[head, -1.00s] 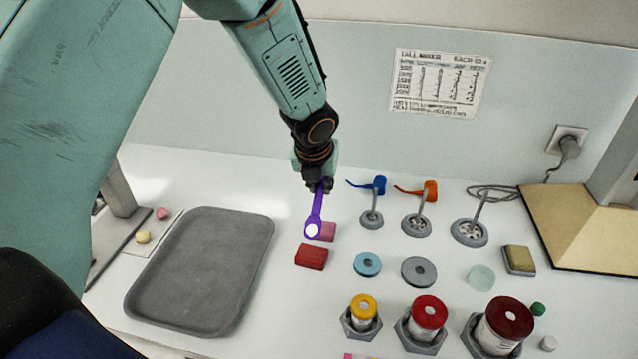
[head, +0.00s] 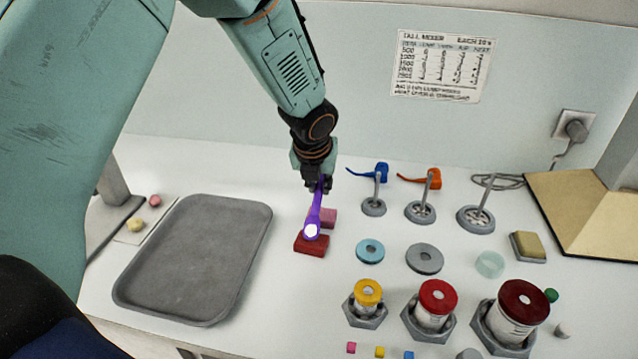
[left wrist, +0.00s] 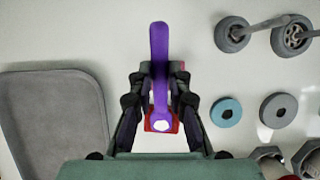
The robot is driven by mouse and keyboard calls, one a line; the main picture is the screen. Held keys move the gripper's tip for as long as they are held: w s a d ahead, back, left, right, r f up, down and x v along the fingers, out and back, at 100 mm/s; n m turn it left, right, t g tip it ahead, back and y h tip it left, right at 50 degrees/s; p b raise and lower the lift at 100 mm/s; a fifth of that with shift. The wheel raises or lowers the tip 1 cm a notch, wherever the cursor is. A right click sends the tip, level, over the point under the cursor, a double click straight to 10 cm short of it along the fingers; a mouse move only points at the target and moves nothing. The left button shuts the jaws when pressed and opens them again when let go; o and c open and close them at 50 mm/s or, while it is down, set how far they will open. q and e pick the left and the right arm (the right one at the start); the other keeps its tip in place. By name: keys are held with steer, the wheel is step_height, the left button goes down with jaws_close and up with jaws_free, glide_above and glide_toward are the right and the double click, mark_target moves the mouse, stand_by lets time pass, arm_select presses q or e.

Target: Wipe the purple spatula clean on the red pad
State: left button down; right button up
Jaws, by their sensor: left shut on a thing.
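My left gripper (head: 317,183) is shut on the purple spatula (head: 316,208), which points toward the front of the table. The spatula's end carries a white blob (head: 311,231). That end overlaps the back part of the red pad (head: 311,247); I cannot tell whether it touches. In the left wrist view the purple spatula (left wrist: 159,50) runs between the fingers, and its white-marked end lies over the red pad (left wrist: 149,123). A pink pad (head: 329,217) sits just behind the red one, partly hidden by the spatula. My right gripper is not in view.
A grey tray (head: 215,260) lies to the left. To the right stand a blue spatula (head: 380,171) and an orange spatula (head: 433,177) on round stands, a blue ring (head: 370,244) and a grey ring (head: 438,259). Lidded jars, including a yellow-topped one (head: 367,289), stand in front.

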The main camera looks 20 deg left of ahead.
arm_select(q)
steer(key=shift+w+d+f, duration=0.1)
steer(key=shift+w, duration=0.1)
steer(key=shift+s+f, duration=0.1)
steer(key=shift+s, duration=0.1)
steer(key=shift+w+f, duration=0.15)
steer(key=shift+f, duration=0.1)
steer(key=shift+r, duration=0.1)
stand_by(0.5)
stand_by(0.3)
stand_by(0.9)
steer(key=shift+p, duration=0.3)
